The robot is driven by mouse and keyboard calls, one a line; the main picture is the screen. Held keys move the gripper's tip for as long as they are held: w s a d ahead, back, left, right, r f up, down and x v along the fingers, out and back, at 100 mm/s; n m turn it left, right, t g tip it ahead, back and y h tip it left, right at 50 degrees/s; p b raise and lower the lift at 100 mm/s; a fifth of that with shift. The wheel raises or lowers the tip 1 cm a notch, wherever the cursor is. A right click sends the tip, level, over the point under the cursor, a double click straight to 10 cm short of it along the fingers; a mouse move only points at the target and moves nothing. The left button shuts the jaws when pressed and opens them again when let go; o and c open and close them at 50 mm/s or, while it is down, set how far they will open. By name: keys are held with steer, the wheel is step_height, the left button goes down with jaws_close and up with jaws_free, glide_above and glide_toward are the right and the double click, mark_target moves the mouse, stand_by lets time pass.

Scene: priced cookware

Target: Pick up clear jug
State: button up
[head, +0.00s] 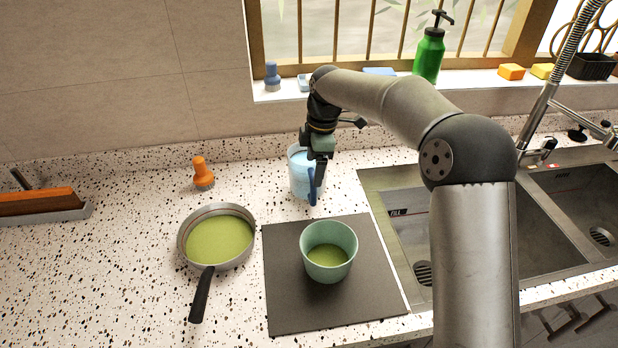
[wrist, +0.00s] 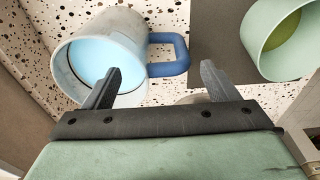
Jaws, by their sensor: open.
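The clear jug (head: 299,182) stands upright on the speckled counter, behind the dark mat. It has a blue handle and pale blue contents. In the wrist view the jug (wrist: 130,28) is at upper left, its handle (wrist: 181,54) pointing right. My gripper (head: 315,190) is open and hangs in front of the jug, partly covering it in the head view. In the wrist view the gripper's fingers (wrist: 160,74) are apart, the left one overlapping the jug's body and the right one just right of the handle. I cannot tell whether they touch it.
A green pot (head: 329,266) with green contents stands on the dark mat (head: 290,310). A pan (head: 202,290) with green contents is to its left, an orange-handled tool (head: 202,172) behind it. The sink (head: 405,235) is at right, a green bottle (head: 429,55) on the sill.

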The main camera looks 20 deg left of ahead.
steer(key=shift+s+a+f+p, duration=0.15)
steer(key=shift+f+p, duration=0.1)
steer(key=shift+f, duration=0.65)
steer(key=shift+s+d+f+p, duration=0.1)
steer(key=shift+s+f+p, duration=0.15)
steer(key=shift+f, duration=0.7)
steer(key=shift+s+a+f+p, duration=0.1)
steer(key=shift+f+p, duration=0.15)
steer(key=shift+f, duration=0.65)
steer(key=c, duration=1.6)
steer(key=shift+r, duration=0.15)
jaws_close()
steer(key=shift+w+r, duration=0.1)
steer(key=shift+r, duration=0.1)
steer(key=shift+r+b, duration=0.3)
steer(key=shift+r, duration=1.1)
steer(key=s+d+r+b, duration=0.4)
steer(key=d+r, duration=0.5)
steer(key=d, duration=0.4)
steer(key=shift+s+d+r, duration=0.15)
steer(key=shift+s+r, duration=0.05)
steer(key=shift+r, duration=0.15)
